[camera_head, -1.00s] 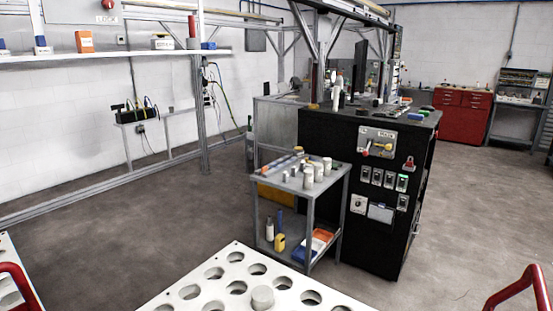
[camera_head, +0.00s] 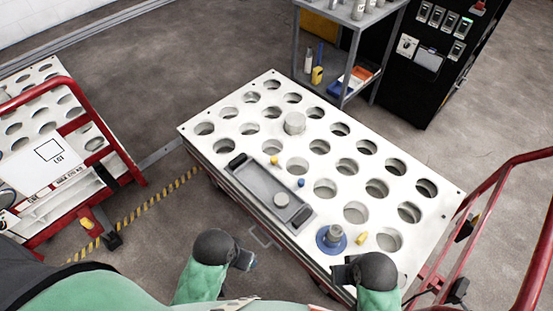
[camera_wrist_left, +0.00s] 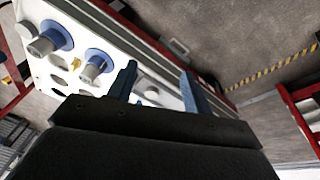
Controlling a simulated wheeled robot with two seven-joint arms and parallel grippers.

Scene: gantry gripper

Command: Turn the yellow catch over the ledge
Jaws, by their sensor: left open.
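Two small yellow pieces lie on the white perforated table (camera_head: 290,145). One yellow piece (camera_head: 361,238) is at the near right, beside a blue disc (camera_head: 321,244) bearing a grey cylinder. The other yellow piece (camera_head: 274,160) is by the grey tray. I cannot tell which is the catch, and no ledge is clearly identifiable. My left gripper (camera_head: 247,261) is off the table's near edge, apart from both. In the left wrist view its fingers (camera_wrist_left: 160,75) are open and empty; a yellow piece (camera_wrist_left: 75,64) shows beyond them. My right gripper (camera_head: 342,272) is at the near right edge; its fingers are unclear.
A grey tray (camera_head: 246,178) with a round piece lies at the table's left edge. A grey cylinder (camera_head: 294,122) stands among the holes. Red rails (camera_head: 500,182) border the right. A red-framed cart (camera_head: 88,140) stands left, with open floor between.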

